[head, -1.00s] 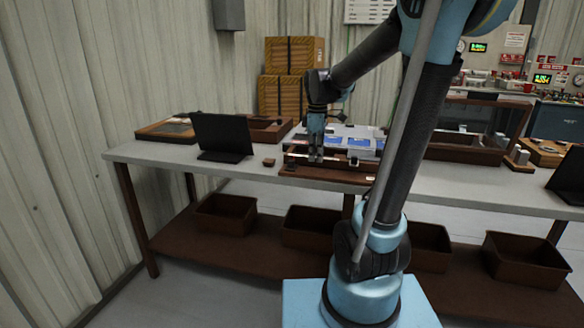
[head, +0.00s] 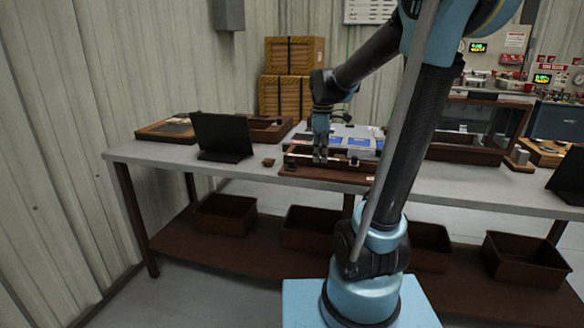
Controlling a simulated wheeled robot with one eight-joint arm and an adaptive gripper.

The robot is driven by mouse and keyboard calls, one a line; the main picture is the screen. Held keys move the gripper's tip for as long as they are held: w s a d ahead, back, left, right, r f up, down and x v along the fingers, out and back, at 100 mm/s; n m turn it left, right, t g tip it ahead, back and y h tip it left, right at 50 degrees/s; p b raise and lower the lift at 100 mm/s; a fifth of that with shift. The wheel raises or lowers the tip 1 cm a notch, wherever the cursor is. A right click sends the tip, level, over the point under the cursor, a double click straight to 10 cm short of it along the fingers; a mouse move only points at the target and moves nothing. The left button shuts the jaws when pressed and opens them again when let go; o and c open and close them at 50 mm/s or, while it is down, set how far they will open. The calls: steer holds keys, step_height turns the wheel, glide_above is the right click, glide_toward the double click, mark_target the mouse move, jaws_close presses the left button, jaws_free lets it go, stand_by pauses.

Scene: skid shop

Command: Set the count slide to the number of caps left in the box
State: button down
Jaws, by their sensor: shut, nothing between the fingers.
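My gripper (head: 320,157) is shut and points down over the front of a brown wooden board (head: 325,174) on the bench. Its fingertips are at or just above a pale strip along the board; I cannot tell whether they touch it. A small dark block (head: 354,162) sits on the strip to the right of the fingers; it may be the count slide. Behind the board is a grey and blue box or tray (head: 355,139), partly hidden by my gripper. The caps in it and any numbers are too small to tell.
A black screen (head: 222,137) stands on the bench at left, with a small brown block (head: 268,162) to its right. A brown case (head: 465,150) stands at right beyond my arm. Brown bins (head: 225,213) sit on the lower shelf. The bench front (head: 250,177) is mostly clear.

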steer(key=shift+s+d, duration=0.2)
steer(key=shift+d, duration=0.5)
steer(key=shift+s+d, duration=0.25)
steer(key=shift+d, duration=0.45)
steer(key=shift+s+d, duration=0.2)
steer(key=shift+d, duration=0.5)
stand_by(1.2)
steer(key=shift+w+a, duration=0.15)
steer(key=shift+a, duration=0.25)
steer(key=shift+r, duration=0.1)
step_height(320, 180, up, 8)
stand_by(1.0)
